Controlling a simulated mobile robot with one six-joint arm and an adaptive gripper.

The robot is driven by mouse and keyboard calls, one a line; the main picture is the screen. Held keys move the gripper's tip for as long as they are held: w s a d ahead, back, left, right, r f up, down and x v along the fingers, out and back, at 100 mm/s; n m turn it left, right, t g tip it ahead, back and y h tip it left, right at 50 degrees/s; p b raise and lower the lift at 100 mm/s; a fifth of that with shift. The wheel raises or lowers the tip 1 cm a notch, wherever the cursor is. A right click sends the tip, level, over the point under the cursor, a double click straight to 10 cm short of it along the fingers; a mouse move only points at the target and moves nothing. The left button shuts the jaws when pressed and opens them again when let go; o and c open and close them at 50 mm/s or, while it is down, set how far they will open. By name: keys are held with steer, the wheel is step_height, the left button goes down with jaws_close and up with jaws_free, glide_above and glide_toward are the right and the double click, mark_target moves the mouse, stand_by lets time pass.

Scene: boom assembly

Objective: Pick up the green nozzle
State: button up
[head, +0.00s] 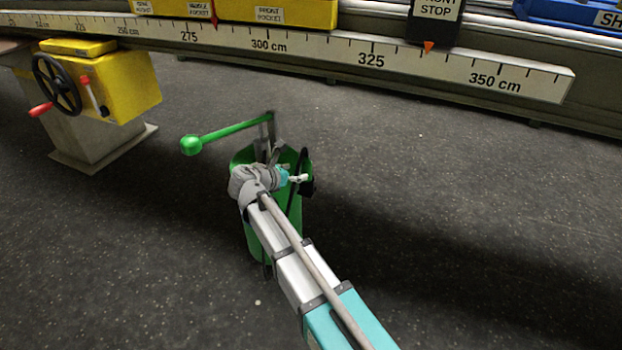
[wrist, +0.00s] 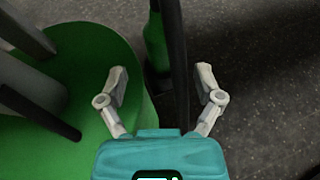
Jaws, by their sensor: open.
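A slim green tapered piece (wrist: 156,45), which looks like the nozzle, stands upright in the wrist view beside a dark pole or hose (wrist: 175,60). My gripper (wrist: 162,75) is open and empty, with its fingertips on either side of the line of this piece and the dark pole. The piece lies beyond the fingertips, and I cannot tell whether anything touches. In the head view my gripper (head: 300,178) is over a green stand (head: 262,240). The nozzle cannot be made out there, as my arm covers much of the stand.
A green lever (head: 228,133) with a ball end sticks out left from the stand. A round green surface (wrist: 90,60) with grey bars fills the left of the wrist view. A yellow handwheel unit (head: 125,85) and a long ruler rail (head: 420,62) lie behind. Floor to the right is clear.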

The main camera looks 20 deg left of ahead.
mark_target(303, 170)
stand_by(0.3)
steer(key=shift+b+x, duration=0.9)
steer(key=shift+x, duration=1.7)
steer(key=shift+r, duration=0.15)
jaws_close()
